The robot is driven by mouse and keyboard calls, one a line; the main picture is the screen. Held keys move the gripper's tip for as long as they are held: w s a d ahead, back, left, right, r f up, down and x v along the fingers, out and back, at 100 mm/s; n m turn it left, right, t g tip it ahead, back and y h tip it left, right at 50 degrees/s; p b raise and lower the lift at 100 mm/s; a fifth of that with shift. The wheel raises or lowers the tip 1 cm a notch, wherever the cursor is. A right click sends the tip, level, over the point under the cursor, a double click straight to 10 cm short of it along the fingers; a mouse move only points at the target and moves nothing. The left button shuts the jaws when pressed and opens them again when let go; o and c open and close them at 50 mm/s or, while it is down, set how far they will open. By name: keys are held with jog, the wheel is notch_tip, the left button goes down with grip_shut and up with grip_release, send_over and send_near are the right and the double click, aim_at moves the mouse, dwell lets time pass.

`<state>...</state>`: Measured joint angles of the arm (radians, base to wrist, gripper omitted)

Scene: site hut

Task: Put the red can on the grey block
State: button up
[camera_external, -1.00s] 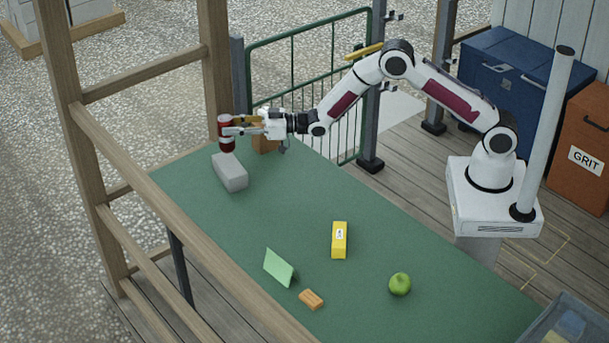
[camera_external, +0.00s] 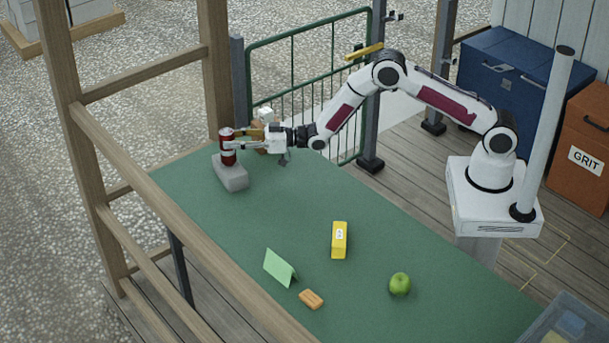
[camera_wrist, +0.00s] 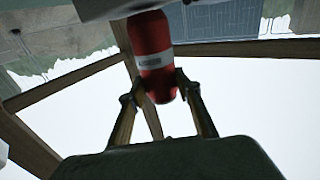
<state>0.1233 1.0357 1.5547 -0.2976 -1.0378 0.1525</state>
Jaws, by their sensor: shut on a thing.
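The red can (camera_external: 228,156), with a pale band, is upright between the fingers of my gripper (camera_external: 236,140). My gripper is shut on it from the right side. The grey block (camera_external: 232,180) lies on the green table near its far left end, and the can is right over the block's far part. I cannot tell whether the can's base touches the block. In the wrist view the can (camera_wrist: 152,35) sits between both fingertips (camera_wrist: 160,88), and a pale surface, perhaps the block, shows at the top edge beside the can's end.
A brown box (camera_external: 259,148) is partly hidden behind my gripper. A yellow box (camera_external: 339,240), a green folded card (camera_external: 279,268), an orange piece (camera_external: 311,299) and a green apple (camera_external: 400,285) lie nearer. Wooden rails (camera_external: 180,215) run along the table's left. The table's middle is clear.

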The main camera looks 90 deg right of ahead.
jog(key=shift+f, duration=0.3)
jog(key=o, duration=0.8)
jog(key=shift+r, duration=0.1)
jog(key=shift+s, duration=0.1)
jog(key=shift+s+d, duration=0.1)
jog(key=shift+s, duration=0.6)
jog(key=shift+s+d, duration=0.25)
jog(key=shift+s, duration=1.45)
jog(key=shift+s+d, duration=0.2)
jog(key=shift+s, duration=1.55)
jog(key=shift+s+d, duration=0.25)
jog(key=shift+s, duration=1.45)
jog(key=shift+r, duration=0.15)
